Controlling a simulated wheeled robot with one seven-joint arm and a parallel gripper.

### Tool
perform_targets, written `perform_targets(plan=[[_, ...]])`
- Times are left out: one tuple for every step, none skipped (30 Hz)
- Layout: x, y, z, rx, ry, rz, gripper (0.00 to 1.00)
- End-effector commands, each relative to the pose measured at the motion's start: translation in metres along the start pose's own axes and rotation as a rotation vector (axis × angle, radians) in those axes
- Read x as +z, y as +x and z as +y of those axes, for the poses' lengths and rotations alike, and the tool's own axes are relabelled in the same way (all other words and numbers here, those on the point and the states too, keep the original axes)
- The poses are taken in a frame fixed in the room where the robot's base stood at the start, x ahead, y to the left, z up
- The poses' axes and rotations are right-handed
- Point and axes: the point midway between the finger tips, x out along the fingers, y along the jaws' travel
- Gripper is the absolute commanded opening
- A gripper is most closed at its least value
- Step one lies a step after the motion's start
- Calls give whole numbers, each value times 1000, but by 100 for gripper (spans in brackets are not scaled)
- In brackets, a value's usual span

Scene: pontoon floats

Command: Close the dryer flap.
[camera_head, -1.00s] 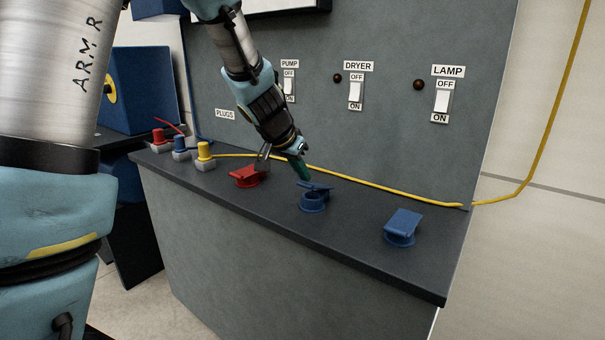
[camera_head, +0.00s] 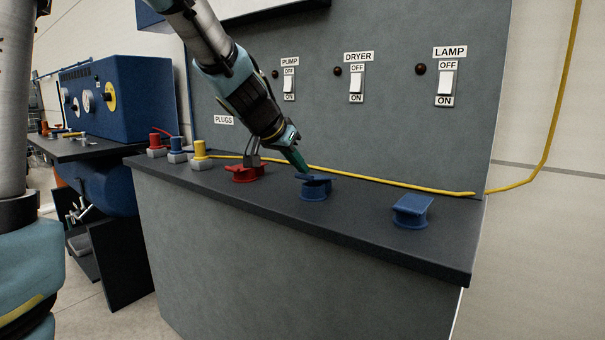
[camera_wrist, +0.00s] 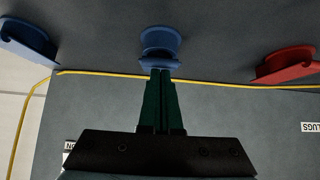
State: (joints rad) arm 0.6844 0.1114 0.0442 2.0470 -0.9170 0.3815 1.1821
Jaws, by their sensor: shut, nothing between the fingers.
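The dryer flap (camera_head: 318,178) is the lid of the middle blue socket (camera_head: 314,192) on the dark counter, below the DRYER label. It stands partly raised, with a gap over the socket ring. The socket also shows at top centre in the wrist view (camera_wrist: 160,40), with the flap's edge (camera_wrist: 158,62) towards my fingers. My gripper (camera_head: 303,170) is shut and empty, its green fingertips (camera_wrist: 161,72) at the flap's wall-side edge. I cannot tell whether they touch it.
A red flap socket (camera_head: 246,173) is left of the dryer one, and another blue flap socket (camera_head: 411,210) is right. A yellow cable (camera_head: 390,185) runs along the wall behind them. Red, blue and yellow plugs (camera_head: 199,150) stand at the counter's left end. The counter front is clear.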

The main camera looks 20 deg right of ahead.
Motion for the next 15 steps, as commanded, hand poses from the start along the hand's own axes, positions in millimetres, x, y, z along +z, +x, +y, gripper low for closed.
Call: perform_targets(plan=[[7, 5, 0, -1, 1, 12, 0], [8, 6, 0, -1, 1, 17, 0], [9, 6, 0, -1, 1, 24, 0], [9, 6, 0, -1, 1, 30, 0], [10, 6, 0, -1, 1, 36, 0], [11, 7, 0, -1, 2, 43, 0], [12, 7, 0, -1, 2, 48, 0], [13, 8, 0, -1, 2, 53, 0], [14, 8, 0, -1, 2, 59, 0], [15, 8, 0, -1, 2, 65, 0], [16, 8, 0, -1, 2, 69, 0], [18, 9, 0, -1, 2, 75, 0], [19, 9, 0, -1, 3, 78, 0], [21, 10, 0, -2, 3, 82, 0], [22, 10, 0, -2, 4, 86, 0]])
